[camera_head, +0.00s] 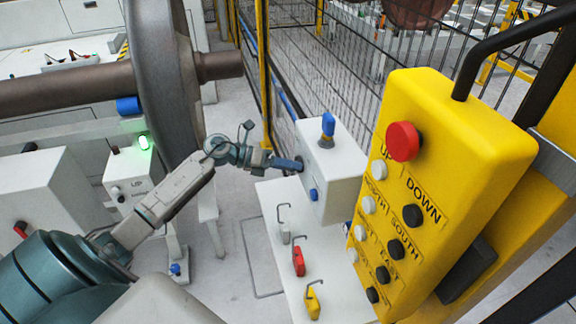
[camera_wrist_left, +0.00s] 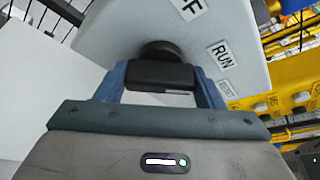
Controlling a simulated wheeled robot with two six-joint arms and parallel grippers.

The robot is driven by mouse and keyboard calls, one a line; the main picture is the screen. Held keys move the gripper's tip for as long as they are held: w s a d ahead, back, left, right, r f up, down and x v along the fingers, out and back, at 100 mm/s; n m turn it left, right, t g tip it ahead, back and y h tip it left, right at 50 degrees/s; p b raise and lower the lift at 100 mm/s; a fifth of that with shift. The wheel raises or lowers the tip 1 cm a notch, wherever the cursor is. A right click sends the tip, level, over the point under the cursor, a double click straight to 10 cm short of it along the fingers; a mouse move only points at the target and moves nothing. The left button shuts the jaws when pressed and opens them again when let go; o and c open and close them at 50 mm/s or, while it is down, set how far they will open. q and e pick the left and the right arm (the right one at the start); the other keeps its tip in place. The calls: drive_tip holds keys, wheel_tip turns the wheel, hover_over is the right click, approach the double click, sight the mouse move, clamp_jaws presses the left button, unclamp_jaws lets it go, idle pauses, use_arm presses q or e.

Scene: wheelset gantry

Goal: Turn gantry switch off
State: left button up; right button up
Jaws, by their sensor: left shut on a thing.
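The gantry switch is a black rotary knob (camera_wrist_left: 160,76) on the face of a white box (camera_wrist_left: 200,32). In the left wrist view a label ending in "F" and a "RUN" label show on that face. The white box (camera_head: 338,180) stands at the middle right in the head view. My left gripper (camera_head: 297,164) reaches it from the left. Its blue fingers (camera_wrist_left: 162,85) are shut on the knob, one on each side. The knob's handle lies roughly level across the wrist view. The fingers mostly hide the knob in the head view. My right gripper is not in view.
A yellow pendant (camera_head: 455,150) with a red button hangs at the right. A blue-topped switch (camera_head: 327,126) stands on the box. Several padlocks, one red (camera_head: 298,262), lie on the white panel (camera_head: 268,204) below. A large wheel (camera_head: 165,80) on an axle stands behind my left arm.

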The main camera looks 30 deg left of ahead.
use_arm(q)
drive_tip(key=shift+f, duration=0.1)
drive_tip(key=n+h+b, duration=0.1)
drive_tip(key=n+b, duration=0.1)
drive_tip(key=shift+f+n+h, duration=0.1)
drive_tip(key=shift+n+h, duration=0.2)
drive_tip(key=shift+n, duration=0.1)
drive_tip(key=n+h+b, duration=0.1)
drive_tip(key=n+b, duration=0.1)
drive_tip(key=n, duration=0.1)
drive_tip(key=shift+n+h, duration=0.3)
drive_tip(key=shift+h, duration=0.1)
drive_tip(key=n+t+h, duration=0.1)
drive_tip(key=n, duration=0.3)
drive_tip(key=shift+n, duration=0.3)
drive_tip(key=n+t, duration=0.1)
drive_tip(key=n, duration=0.2)
drive_tip(key=shift+t+h, duration=0.3)
drive_tip(key=shift+h, duration=0.1)
drive_tip(key=shift+n+t+p, duration=0.3)
drive_tip(key=shift+n+t, duration=0.1)
drive_tip(key=shift+n, duration=1.2)
drive_tip(key=o, duration=1)
